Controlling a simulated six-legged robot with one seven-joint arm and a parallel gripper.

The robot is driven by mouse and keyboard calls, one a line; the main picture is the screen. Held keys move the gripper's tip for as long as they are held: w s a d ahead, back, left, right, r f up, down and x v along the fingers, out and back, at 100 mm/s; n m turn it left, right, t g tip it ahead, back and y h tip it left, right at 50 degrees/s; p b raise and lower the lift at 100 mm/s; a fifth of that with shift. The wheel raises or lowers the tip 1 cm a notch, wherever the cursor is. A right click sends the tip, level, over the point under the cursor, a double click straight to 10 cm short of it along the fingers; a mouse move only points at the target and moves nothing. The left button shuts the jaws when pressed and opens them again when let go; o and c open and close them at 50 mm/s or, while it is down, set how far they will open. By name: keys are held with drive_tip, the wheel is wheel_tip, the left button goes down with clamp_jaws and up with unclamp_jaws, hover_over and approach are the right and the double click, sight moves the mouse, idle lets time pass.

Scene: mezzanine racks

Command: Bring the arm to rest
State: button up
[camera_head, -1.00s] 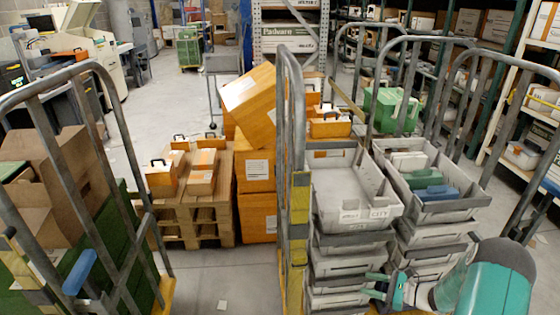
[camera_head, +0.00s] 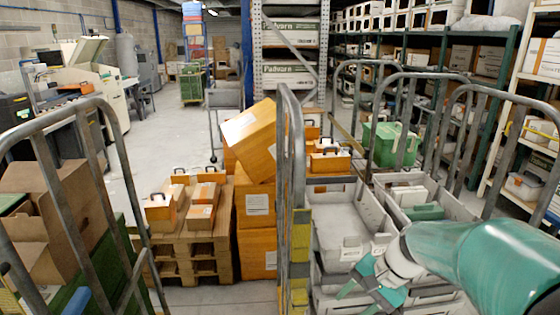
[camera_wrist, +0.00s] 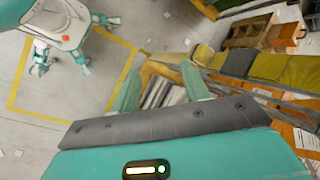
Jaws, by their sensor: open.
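My gripper (camera_head: 361,284) shows at the lower right of the head view, on the end of my teal and white arm, in front of the stacked grey trays (camera_head: 340,226). In the wrist view my gripper (camera_wrist: 160,86) has its two green fingers apart with nothing held between them. Beyond the fingers the wrist view shows the floor, a yellow floor line and part of a yellow rail. How far the fingertips are from the trays and the cart rail is hard to tell.
Metal cart frames stand at left (camera_head: 110,160) and centre (camera_head: 287,170). A wooden pallet (camera_head: 190,245) bears orange boxes (camera_head: 256,140). A green crate (camera_head: 390,143) stands behind the trays. Shelves (camera_head: 500,75) line the right. Open floor (camera_head: 140,155) lies at the back left.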

drive_tip(key=s+r+n+t+h, duration=0.4)
drive_tip(key=s+r+n, duration=0.4)
drive_tip(key=s, duration=0.6)
drive_tip(key=shift+s+a+r+t+h, duration=0.2)
drive_tip(key=shift+a+r+t+h, duration=0.15)
drive_tip(key=shift+r+h, duration=0.45)
